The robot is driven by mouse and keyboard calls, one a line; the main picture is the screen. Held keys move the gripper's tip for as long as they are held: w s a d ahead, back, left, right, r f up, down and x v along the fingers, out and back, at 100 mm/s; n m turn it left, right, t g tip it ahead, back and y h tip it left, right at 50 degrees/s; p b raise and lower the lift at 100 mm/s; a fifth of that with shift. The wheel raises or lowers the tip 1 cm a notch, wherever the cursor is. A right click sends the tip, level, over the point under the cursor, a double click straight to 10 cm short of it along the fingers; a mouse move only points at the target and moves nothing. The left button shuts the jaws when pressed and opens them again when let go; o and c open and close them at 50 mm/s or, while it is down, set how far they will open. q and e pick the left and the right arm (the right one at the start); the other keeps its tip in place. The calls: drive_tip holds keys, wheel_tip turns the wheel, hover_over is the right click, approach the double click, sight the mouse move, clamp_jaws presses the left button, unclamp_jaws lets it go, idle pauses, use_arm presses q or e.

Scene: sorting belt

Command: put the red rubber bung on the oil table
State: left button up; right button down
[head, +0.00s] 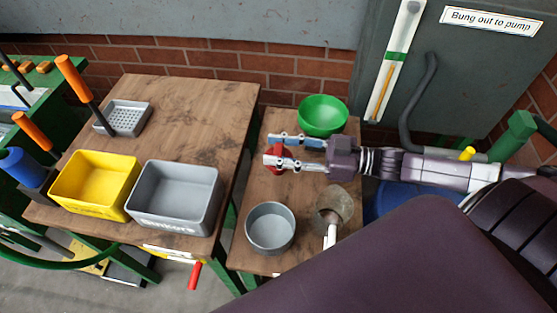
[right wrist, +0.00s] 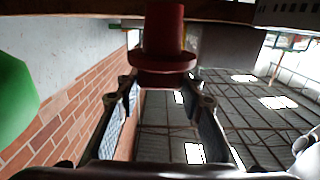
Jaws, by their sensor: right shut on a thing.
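The red rubber bung (head: 273,163) is at the tips of my right gripper (head: 272,150) in the head view, partly hidden by the fingers. In the right wrist view the bung (right wrist: 163,45) shows a stem and a wide flange, between the fingertips (right wrist: 163,84). The right gripper is shut on it. It is over the smaller wooden table (head: 256,190); I cannot tell whether the bung touches the top. A larger wooden table (head: 200,100) stands to the left. No label shows which is the oil table. My left gripper is not in view.
A green bowl (head: 322,116) stands just behind the gripper. A grey round tin (head: 270,229) and a funnel-like thing (head: 334,205) are in front. Yellow (head: 90,209) and grey (head: 170,222) bins and a drain tray (head: 124,117) sit on the larger table.

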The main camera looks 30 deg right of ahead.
wheel_tip(320, 180, down, 4)
drive_tip(key=shift+r, duration=0.1)
